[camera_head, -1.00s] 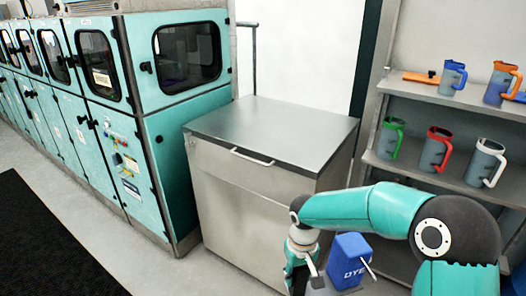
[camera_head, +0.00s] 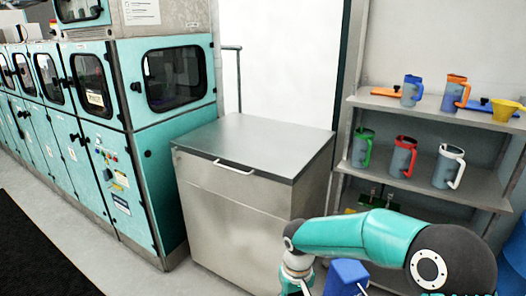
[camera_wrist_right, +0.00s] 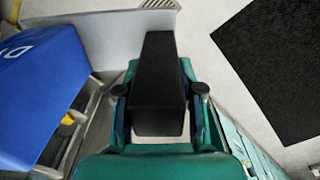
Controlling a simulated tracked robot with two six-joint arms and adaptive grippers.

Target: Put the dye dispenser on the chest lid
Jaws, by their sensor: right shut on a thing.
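The dye dispenser (camera_head: 346,276) is a blue box at the bottom edge of the head view, its lower part cut off. It is large at the left of the right wrist view (camera_wrist_right: 42,85), with part of its lettering visible. A black, handle-like block (camera_wrist_right: 160,85) lies between the fingers of my right gripper (camera_wrist_right: 160,98), which is shut on it beside the blue body. In the head view, the right gripper (camera_head: 296,284) is partly cut off. The chest lid (camera_head: 258,145) is a flat, bare grey top, closed on the pale metal chest (camera_head: 225,215). My left gripper is out of view.
Teal machines (camera_head: 165,150) stand left of the chest. A shelf (camera_head: 430,180) at the right holds several mugs and a yellow funnel (camera_head: 503,110). A black mat (camera_head: 35,255) lies on the floor at the left. The space above the lid is clear.

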